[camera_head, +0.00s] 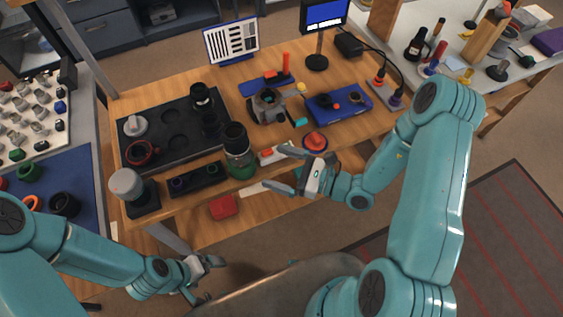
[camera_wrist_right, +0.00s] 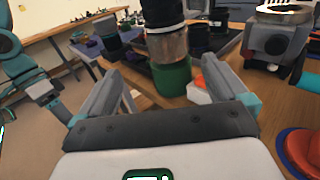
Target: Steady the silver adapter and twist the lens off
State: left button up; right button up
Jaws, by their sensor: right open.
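The lens (camera_head: 235,134) is a black cylinder standing upright on the silver adapter (camera_head: 238,156), which sits on a green base (camera_head: 242,170) near the table's front edge. In the right wrist view the black lens (camera_wrist_right: 162,12), silver adapter (camera_wrist_right: 167,46) and green base (camera_wrist_right: 171,78) stand beyond the fingers; the lens top is cut off. My right gripper (camera_head: 272,167) is open and empty, just right of the stack, its fingers pointing toward it. They appear apart from it. My left gripper (camera_head: 214,281) is low in front of the table, fingers spread and empty, away from the stack.
A dark tray (camera_head: 172,165) with lens parts lies left of the stack. A black holder (camera_head: 198,180) is close beside it. A red button (camera_head: 315,141) and a camera body (camera_head: 270,107) are to the right. A grey-topped cylinder (camera_head: 126,184) stands at the front left corner.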

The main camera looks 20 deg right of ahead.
aim_at(250, 154)
jog(key=shift+t, duration=0.3)
jog(key=x, duration=1.2)
jog(key=shift+w+d, duration=0.3)
jog(key=shift+d, duration=0.05)
jog(key=c, duration=1.3)
jog(key=o, duration=1.3)
